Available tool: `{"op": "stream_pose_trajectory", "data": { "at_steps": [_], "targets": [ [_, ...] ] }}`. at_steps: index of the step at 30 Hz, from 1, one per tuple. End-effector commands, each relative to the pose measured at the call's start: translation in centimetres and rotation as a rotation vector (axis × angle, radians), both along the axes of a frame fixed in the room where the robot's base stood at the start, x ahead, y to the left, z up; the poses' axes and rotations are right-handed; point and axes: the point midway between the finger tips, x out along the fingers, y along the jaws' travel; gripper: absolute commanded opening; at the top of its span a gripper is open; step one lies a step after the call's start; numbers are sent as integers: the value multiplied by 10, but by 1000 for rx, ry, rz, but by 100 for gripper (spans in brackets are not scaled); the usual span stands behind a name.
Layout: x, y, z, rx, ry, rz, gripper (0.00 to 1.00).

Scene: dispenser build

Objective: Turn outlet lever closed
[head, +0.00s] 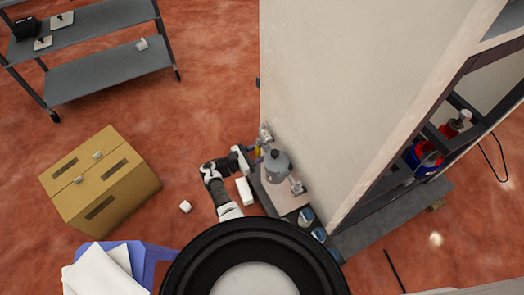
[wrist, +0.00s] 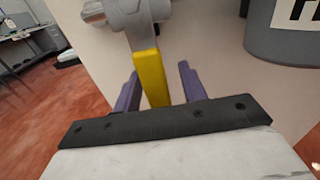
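The outlet lever has a yellow handle (wrist: 151,78) on a grey metal valve (wrist: 122,14) at the top of the wrist view. My gripper (wrist: 158,80) has its two purple fingers apart, one on each side of the yellow handle. The left finger looks close to the handle; a gap shows on the right. Contact cannot be told. In the head view my gripper (head: 252,156) is at the small yellow handle (head: 259,151), beside the grey dispenser tank (head: 277,167). The tank's lower edge and black-and-white label also show in the wrist view (wrist: 285,38).
A tall pale panel (head: 340,90) rises right behind the dispenser. A cardboard box (head: 100,185) and a small white block (head: 185,207) are on the red floor to the left. A grey shelf cart (head: 110,75) stands at upper left. Open floor lies between.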

Motion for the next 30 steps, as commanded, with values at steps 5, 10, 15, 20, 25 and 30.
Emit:
{"op": "stream_pose_trajectory", "data": {
  "at_steps": [5,10,15,20,25,30],
  "targets": [
    [0,1,0,1,-2,1,42],
    [-6,17,-1,1,-2,4,42],
    [-20,51,-3,1,-3,6,42],
    [-34,85,-3,2,-1,6,42],
    [-46,112,-2,0,-1,4,42],
    [-52,126,-1,0,0,1,42]
  ]
}}
